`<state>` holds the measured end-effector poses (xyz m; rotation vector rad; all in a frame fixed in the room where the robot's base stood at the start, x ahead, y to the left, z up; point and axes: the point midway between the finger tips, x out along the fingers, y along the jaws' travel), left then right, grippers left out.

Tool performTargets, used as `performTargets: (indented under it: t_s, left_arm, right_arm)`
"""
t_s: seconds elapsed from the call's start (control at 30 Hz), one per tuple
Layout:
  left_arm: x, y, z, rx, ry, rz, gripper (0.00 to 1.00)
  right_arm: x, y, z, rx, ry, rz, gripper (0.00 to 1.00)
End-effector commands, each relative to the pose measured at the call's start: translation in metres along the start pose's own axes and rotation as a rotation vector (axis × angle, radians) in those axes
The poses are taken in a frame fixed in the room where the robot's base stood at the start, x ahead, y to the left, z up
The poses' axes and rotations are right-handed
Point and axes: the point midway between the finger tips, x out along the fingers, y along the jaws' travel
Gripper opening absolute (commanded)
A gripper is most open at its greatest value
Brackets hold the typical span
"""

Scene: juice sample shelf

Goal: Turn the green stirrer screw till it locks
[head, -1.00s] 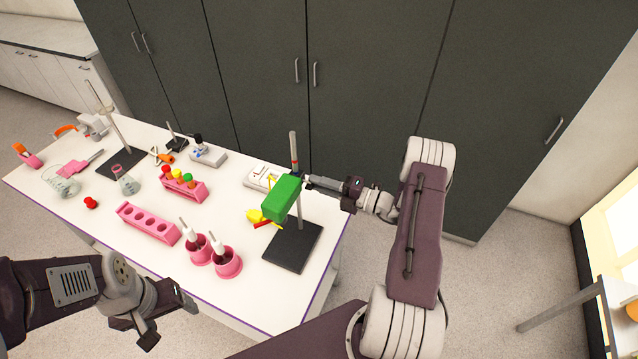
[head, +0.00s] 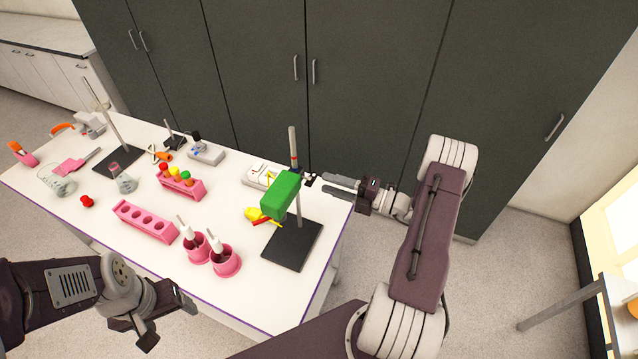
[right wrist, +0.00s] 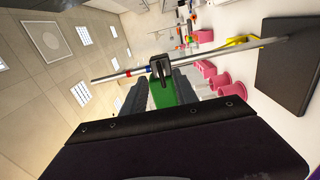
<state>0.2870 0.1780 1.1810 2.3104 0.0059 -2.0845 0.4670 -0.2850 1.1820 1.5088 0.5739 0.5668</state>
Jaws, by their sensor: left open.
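The green stirrer (head: 282,196) is a green block held on a thin upright rod of a stand with a black base (head: 292,246). Its screw (head: 310,178) is a small dark knob on the right side, by the rod; it also shows in the right wrist view (right wrist: 159,69). My right gripper (head: 326,184) is just right of the screw, level with it. In the right wrist view its dark fingers (right wrist: 160,88) stand apart, with the screw ahead between them and the green block behind. My left gripper (head: 150,318) is open and empty in front of the table.
A pink empty rack (head: 146,222), two pink holders (head: 225,262) with pipettes, and a rack of capped tubes (head: 181,185) stand left of the stand. A yellow-and-red object (head: 258,217) lies by the stand. Dark cabinets (head: 370,80) rise behind the table.

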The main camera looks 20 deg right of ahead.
Motion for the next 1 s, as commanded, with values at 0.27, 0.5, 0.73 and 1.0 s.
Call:
performTargets:
  t_s: [0.27, 0.5, 0.73, 1.0]
  left_arm:
    - [0.016, 0.0, 0.002, 0.0, 0.0, 0.0, 0.72]
    - [0.016, 0.0, 0.002, 0.0, 0.0, 0.0, 0.72]
    - [0.016, 0.0, 0.002, 0.0, 0.0, 0.0, 0.72]
    - [0.045, -0.001, 0.005, 0.0, 0.0, 0.0, 0.72]
  right_arm:
    - [-0.043, -0.001, 0.0, -0.001, -0.001, 0.0, 0.35]
    - [-0.045, 0.0, -0.001, 0.0, 0.001, 0.0, 0.35]
    - [-0.045, 0.0, -0.001, 0.0, 0.001, 0.0, 0.35]
    - [-0.006, -0.037, -0.087, -0.386, 0.395, -0.188, 0.35]
